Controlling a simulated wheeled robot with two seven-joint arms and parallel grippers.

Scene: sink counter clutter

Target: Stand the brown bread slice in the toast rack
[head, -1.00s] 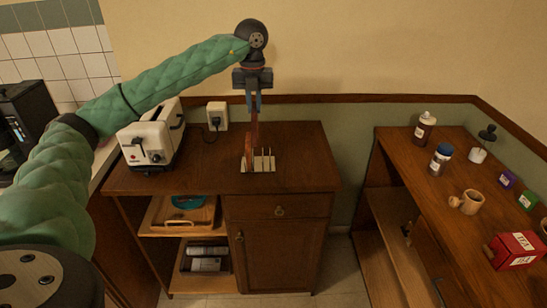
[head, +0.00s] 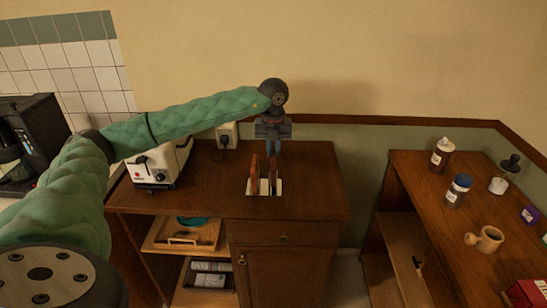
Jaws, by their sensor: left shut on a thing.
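My left gripper (head: 273,152) points down over the wooden cabinet and is shut on the top of a brown bread slice (head: 273,170). The slice is upright, seen nearly edge-on, with its lower part down at the right side of the pale toast rack (head: 263,188). Whether it rests on the rack's base cannot be told. Another brown slice (head: 254,173) stands in the left part of the rack, with a gap between the two. My right gripper is not in view.
A white toaster (head: 158,165) stands left of the rack, partly behind my left arm. The cabinet top (head: 315,195) is clear right of the rack. A separate shelf at right holds bottles, a mug (head: 486,239) and boxes.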

